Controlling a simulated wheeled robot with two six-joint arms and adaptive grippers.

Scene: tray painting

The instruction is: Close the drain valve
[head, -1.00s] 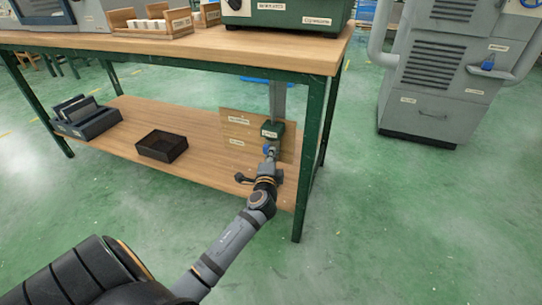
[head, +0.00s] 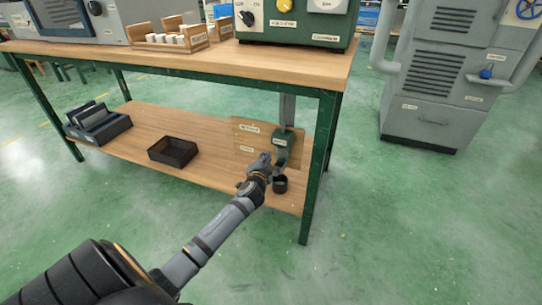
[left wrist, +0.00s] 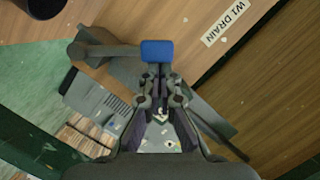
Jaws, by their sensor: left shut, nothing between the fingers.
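The drain valve (head: 282,140) is a green body on a grey vertical pipe, in front of a labelled wooden board (head: 250,135) on the lower shelf. In the left wrist view, the board carries a "W1 DRAIN" label (left wrist: 226,22). A blue handle end (left wrist: 157,50) shows there just beyond my left fingertips (left wrist: 160,82). The fingers are shut with nothing between them; I cannot tell whether they touch the blue end. In the head view my left gripper (head: 265,159) is in front of the valve's lower part, and the handle is hidden. My right gripper is not in view.
A black cup (head: 280,184) stands below the valve. A dark open tray (head: 173,151) and a dark rack (head: 98,124) sit farther left on the shelf (head: 140,110). A green table leg (head: 318,165) stands close to the right, with the tabletop (head: 200,57) overhead.

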